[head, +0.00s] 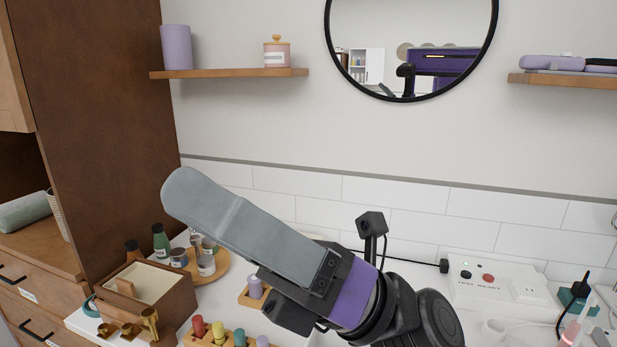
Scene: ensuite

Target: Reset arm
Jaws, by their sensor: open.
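My gripper (238,230) is raised over the counter in the middle of the head view, pointing up and to the left. One long flat grey finger shows broadside; the other finger is mostly hidden from this angle. The jaws are open, and I see nothing held in them. The purple and black wrist of my arm runs down to the lower right.
The white counter (415,262) below holds a wooden box (175,300), a round tray (215,273) of jars, several coloured pegs and a white test box (495,285). A brown cabinet (100,110) stands left. Shelves (230,73) and a round mirror (410,35) are above.

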